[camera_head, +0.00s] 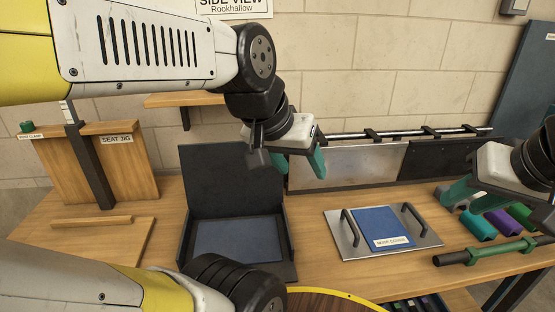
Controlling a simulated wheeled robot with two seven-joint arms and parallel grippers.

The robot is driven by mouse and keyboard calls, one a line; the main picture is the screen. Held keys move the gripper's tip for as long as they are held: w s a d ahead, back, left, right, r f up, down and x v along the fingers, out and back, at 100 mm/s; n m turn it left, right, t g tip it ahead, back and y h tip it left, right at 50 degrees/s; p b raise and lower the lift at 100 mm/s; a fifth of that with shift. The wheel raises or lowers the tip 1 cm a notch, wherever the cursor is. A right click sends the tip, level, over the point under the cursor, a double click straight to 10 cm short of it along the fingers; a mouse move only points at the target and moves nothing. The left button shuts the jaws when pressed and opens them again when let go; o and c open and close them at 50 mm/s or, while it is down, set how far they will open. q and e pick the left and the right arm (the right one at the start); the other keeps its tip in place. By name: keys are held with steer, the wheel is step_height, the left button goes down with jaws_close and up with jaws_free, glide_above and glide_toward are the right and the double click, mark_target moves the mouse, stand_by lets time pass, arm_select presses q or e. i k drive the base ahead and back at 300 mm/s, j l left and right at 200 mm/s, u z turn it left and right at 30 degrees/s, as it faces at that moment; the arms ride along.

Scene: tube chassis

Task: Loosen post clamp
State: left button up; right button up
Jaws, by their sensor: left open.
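The post clamp is at the far left, where a "POST CLAMP" label (31,136) sits by a small green knob (26,126). A dark upright post (92,168) stands in front of the wooden seat jig (130,155), labelled "SEAT JIG". My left gripper (298,163) is open and empty, with teal fingertips, in the air above the black open case, well to the right of the clamp. My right gripper (475,198) is at the right edge, its teal fingers apart, above coloured cylinders. My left arm covers the area above the jig.
A black open case (188,240) stands mid-bench. A metal tray (345,246) with two handles holds a blue labelled panel (382,226). Teal, green and purple cylinders (478,228) and a dark bar with a green sleeve (500,249) lie right. A rail (400,133) runs along the back.

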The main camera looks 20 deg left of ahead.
mark_target(27, 127)
steer(key=u, duration=2.45)
steer(key=i+j, duration=0.2)
steer(key=j, duration=0.2)
steer(key=i+j+z, duration=0.1)
steer(key=i+j, duration=0.15)
steer(key=j, duration=0.15)
steer(key=i+j+z, duration=0.1)
steer(key=j, duration=0.35)
steer(key=i+j, duration=0.3)
steer(key=j, duration=0.15)
steer(key=i+j+z, duration=0.1)
steer(key=j, duration=0.35)
steer(key=i+j, duration=0.3)
steer(key=j, duration=0.15)
steer(key=i+j+z, duration=0.1)
steer(key=j, duration=0.35)
steer(key=i+j, duration=0.2)
steer(key=j, duration=0.25)
steer(key=i+z, duration=0.15)
steer(key=i+j, duration=0.05)
steer(key=i, duration=0.05)
